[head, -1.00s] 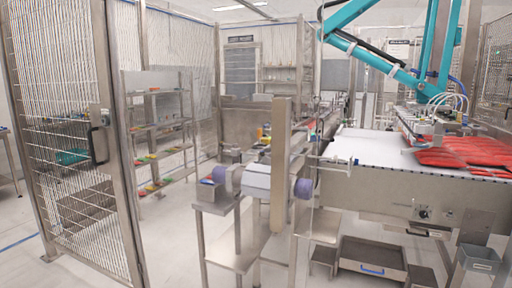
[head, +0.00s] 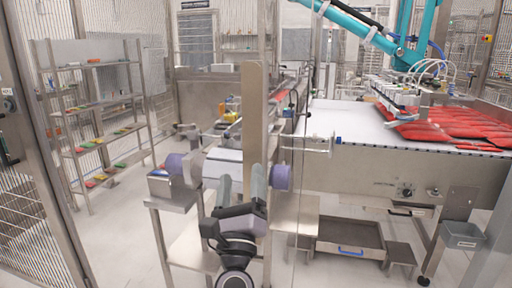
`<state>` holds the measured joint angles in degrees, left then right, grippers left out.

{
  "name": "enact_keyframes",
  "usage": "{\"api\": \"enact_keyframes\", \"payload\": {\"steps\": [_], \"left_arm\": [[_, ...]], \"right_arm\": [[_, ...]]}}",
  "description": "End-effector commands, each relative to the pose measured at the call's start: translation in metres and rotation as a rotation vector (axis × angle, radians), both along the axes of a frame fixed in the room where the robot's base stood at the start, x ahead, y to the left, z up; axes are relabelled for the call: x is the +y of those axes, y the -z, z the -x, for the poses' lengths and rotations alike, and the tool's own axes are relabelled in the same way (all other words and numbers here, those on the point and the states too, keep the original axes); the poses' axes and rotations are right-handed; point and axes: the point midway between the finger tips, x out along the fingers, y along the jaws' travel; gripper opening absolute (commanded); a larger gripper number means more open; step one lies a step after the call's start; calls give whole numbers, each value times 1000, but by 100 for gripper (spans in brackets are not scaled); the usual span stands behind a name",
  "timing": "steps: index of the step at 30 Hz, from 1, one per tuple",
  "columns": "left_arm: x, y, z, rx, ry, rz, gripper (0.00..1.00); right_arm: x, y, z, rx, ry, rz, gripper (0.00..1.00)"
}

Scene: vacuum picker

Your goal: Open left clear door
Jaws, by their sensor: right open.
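A see-through panel stands right of centre, showing mainly as a thin upright edge (head: 301,215); its outline is hard to make out. A thin metal fitting (head: 318,146) sticks out beside that edge; I cannot tell whether it is a handle. A tall beige post (head: 252,105) with purple rollers beside it stands just left of the edge. My right gripper (head: 240,190) is at the bottom centre, fingers pointing up, open and apparently empty, in front of the post's lower part. My left gripper is not in view.
A mesh fence door with a black handle (head: 10,150) is at the far left. A shelf rack (head: 85,110) with coloured items stands behind it. Right is a white conveyor (head: 350,125) with red packs (head: 450,128). A grey bin (head: 350,236) lies below. Floor at left front is clear.

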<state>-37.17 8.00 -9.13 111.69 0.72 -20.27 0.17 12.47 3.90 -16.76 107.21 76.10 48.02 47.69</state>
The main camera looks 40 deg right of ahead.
Motion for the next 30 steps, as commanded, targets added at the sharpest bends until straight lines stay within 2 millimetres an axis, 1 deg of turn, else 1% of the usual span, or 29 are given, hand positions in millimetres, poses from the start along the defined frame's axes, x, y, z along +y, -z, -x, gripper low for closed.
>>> {"api": "enact_keyframes", "payload": {"steps": [1, 3, 6, 9, 14, 22, 27, 30], "left_arm": [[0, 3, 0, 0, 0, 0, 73], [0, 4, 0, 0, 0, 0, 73], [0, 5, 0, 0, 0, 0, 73], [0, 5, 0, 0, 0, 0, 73], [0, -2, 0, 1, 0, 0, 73], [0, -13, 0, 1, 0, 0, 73], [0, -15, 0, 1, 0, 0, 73], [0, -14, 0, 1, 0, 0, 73]], "right_arm": [[-7, -10, -4, -63, -16, -126, 73], [-16, -17, -8, -125, -34, -274, 73], [-23, -21, -12, -181, -50, -420, 73], [-27, -24, -15, -206, -60, -494, 73], [-39, -33, -25, -215, -59, -513, 73], [-68, -48, -49, -212, -59, -509, 73], [-77, -51, -56, -212, -59, -510, 73], [-78, -51, -57, -211, -60, -511, 73]]}}
